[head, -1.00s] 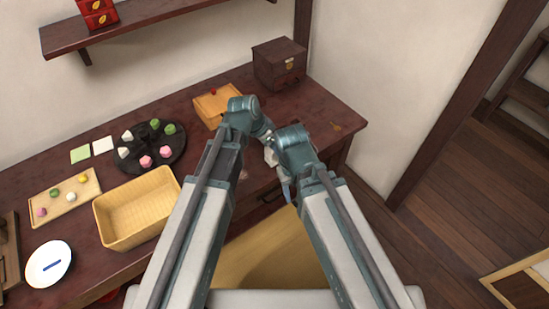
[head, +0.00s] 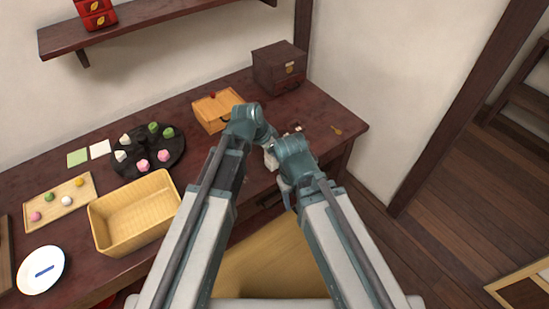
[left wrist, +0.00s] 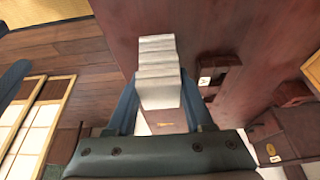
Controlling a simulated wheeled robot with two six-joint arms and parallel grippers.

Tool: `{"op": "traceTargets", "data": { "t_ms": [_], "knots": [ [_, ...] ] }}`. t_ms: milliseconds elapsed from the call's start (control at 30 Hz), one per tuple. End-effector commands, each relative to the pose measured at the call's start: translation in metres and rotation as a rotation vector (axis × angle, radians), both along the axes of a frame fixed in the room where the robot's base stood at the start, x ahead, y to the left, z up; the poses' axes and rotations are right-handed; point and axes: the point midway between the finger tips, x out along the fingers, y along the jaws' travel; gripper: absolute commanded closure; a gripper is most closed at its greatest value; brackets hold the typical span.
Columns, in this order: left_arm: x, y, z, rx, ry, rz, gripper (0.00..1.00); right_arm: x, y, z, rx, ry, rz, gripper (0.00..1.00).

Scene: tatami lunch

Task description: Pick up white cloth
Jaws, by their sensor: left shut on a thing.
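The white cloth (left wrist: 157,55) is a folded, ridged strip in the left wrist view. It lies between the two blue fingers of my left gripper (left wrist: 159,88), which is shut on it. The dark red table surface shows behind the cloth. In the head view a small white patch (head: 271,160) shows below my left wrist; I cannot tell whether it is the cloth. My left fingers are mostly hidden there. My right gripper (head: 287,193) hangs close beside, near the table's front edge; its opening is hard to see.
A wooden box with a red knob (head: 217,110) and a dark drawer chest (head: 279,68) stand at the back. A gold key-like item (head: 336,130) lies right. A yellow basket (head: 135,210), a black round tray (head: 150,170) and a white plate (head: 42,270) are left.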

Motion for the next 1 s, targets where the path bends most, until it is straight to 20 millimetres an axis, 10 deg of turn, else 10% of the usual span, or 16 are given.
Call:
{"op": "traceTargets", "data": {
  "t_ms": [467, 1000],
  "knots": [
    [0.0, 0.0, 0.015, 0.0, 0.0, 0.0, 1.0, 0.0, 0.0, 0.015, 0.0, 0.0, 0.0, 0.5],
    [0.0, 0.0, 0.091, 0.0, 0.0, 0.0, 1.0, 0.0, 0.0, 0.091, 0.0, 0.0, -0.001, 0.5]
  ]
}}
